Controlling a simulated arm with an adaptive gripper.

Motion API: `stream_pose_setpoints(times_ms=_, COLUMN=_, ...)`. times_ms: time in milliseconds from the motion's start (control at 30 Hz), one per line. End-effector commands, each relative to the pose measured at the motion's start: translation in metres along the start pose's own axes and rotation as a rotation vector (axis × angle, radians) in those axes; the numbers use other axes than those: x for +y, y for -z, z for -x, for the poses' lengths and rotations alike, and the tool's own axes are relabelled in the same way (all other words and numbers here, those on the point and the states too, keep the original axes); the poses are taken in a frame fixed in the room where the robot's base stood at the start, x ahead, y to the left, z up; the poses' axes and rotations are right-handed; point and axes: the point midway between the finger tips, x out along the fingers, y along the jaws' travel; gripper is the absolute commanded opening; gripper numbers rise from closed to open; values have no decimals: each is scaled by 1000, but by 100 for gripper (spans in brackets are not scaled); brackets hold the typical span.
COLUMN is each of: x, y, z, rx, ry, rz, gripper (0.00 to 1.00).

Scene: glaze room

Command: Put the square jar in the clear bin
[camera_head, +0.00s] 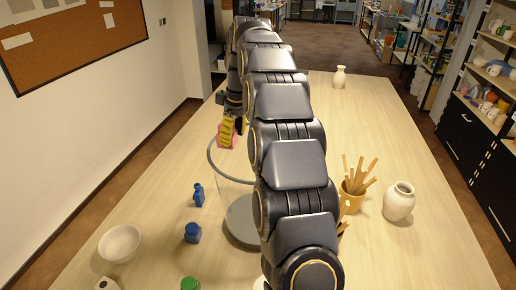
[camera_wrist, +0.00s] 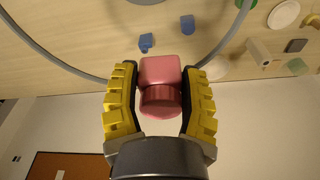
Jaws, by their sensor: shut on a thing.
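The square jar (camera_wrist: 160,70) is pink with a rounder, darker pink part towards the wrist camera. My gripper (camera_wrist: 160,97) is shut on it, with yellow fingers on both sides. In the head view my gripper (camera_head: 232,130) and the pink jar (camera_head: 225,139) show left of my arm, near the bin's far-left rim. The clear bin (camera_head: 209,157) has a grey round rim and a grey disc-like base; my arm hides its right side. The rim (camera_wrist: 92,80) passes behind the gripper in the wrist view. I cannot tell whether the jar is inside the rim.
A blue bottle (camera_head: 198,194), a blue jar (camera_head: 192,232), a green item (camera_head: 190,284) and a white bowl (camera_head: 120,243) stand at the left front. Another vase (camera_head: 340,77) stands far back.

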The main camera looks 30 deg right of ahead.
Motion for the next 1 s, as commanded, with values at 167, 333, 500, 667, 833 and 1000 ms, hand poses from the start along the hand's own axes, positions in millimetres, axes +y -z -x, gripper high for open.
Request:
stream_pose_setpoints(times_ms=167, x=8, y=-10, z=-18, rx=0, ry=2, rz=18, gripper=13)
stream_pose_setpoints(times_ms=333, x=7, y=-16, z=-58, rx=-1, ry=4, rz=18, gripper=13)
stream_pose_setpoints(times_ms=500, x=7, y=-22, z=-104, rx=-2, ry=3, rz=17, gripper=13)
stream_pose_setpoints(times_ms=667, x=7, y=-29, z=-147, rx=-2, ry=3, rz=17, gripper=13)
stream_pose_setpoints(times_ms=833, x=7, y=-35, z=-193, rx=-2, ry=4, rz=17, gripper=13)
stream_pose_setpoints(times_ms=1000, x=7, y=-40, z=-227, rx=1, ry=1, rz=17, gripper=13)
